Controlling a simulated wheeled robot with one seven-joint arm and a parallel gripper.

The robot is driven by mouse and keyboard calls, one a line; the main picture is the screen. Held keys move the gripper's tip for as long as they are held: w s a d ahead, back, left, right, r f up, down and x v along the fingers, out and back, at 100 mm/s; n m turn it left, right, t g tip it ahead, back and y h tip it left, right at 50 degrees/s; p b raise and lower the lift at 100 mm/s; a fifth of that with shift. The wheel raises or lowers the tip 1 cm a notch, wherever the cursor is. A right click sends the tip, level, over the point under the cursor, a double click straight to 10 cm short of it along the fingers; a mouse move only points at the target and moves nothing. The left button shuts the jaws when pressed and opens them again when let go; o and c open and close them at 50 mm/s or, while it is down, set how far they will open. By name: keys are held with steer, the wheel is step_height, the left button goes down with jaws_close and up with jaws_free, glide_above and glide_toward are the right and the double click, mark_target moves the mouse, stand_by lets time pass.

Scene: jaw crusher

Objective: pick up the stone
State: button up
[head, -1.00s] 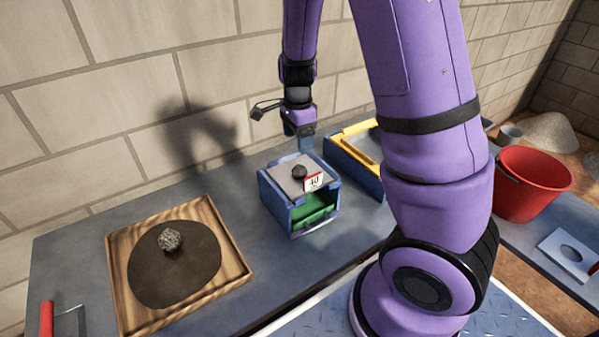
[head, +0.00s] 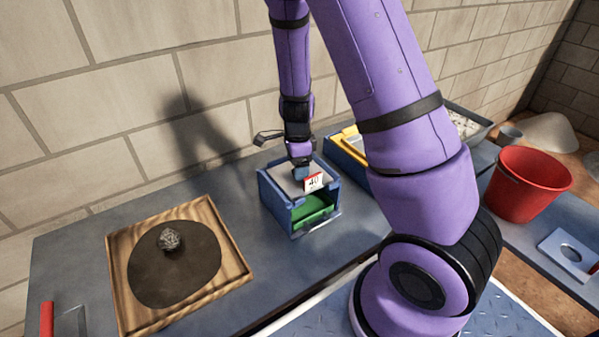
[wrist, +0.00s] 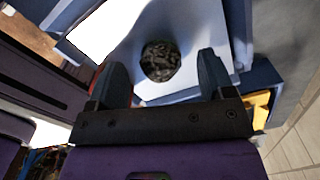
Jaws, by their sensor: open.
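A dark, rough stone (wrist: 160,61) lies on the pale grey top of a blue box (head: 272,193). In the wrist view it sits between and slightly beyond my two fingertips, with a gap on each side. In the head view my gripper (head: 300,172) is over the box top and hides this stone. My gripper is open and empty; its fingers also show in the wrist view (wrist: 164,72). Another stone, grey and rough (head: 170,240), lies on a dark round patch in a wooden tray (head: 240,268) at the left.
The blue box has a red-and-white number card (head: 313,181) and a green insert (head: 312,208) in its open front. A blue and yellow box (head: 347,150) stands behind right. A red bucket (head: 530,185) is at the right. The bench between tray and box is clear.

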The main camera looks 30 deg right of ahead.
steer(key=shift+f, duration=0.95)
steer(key=shift+s+f, duration=0.15)
steer(key=shift+s, duration=0.05)
steer(key=shift+s, duration=0.1)
jaws_close()
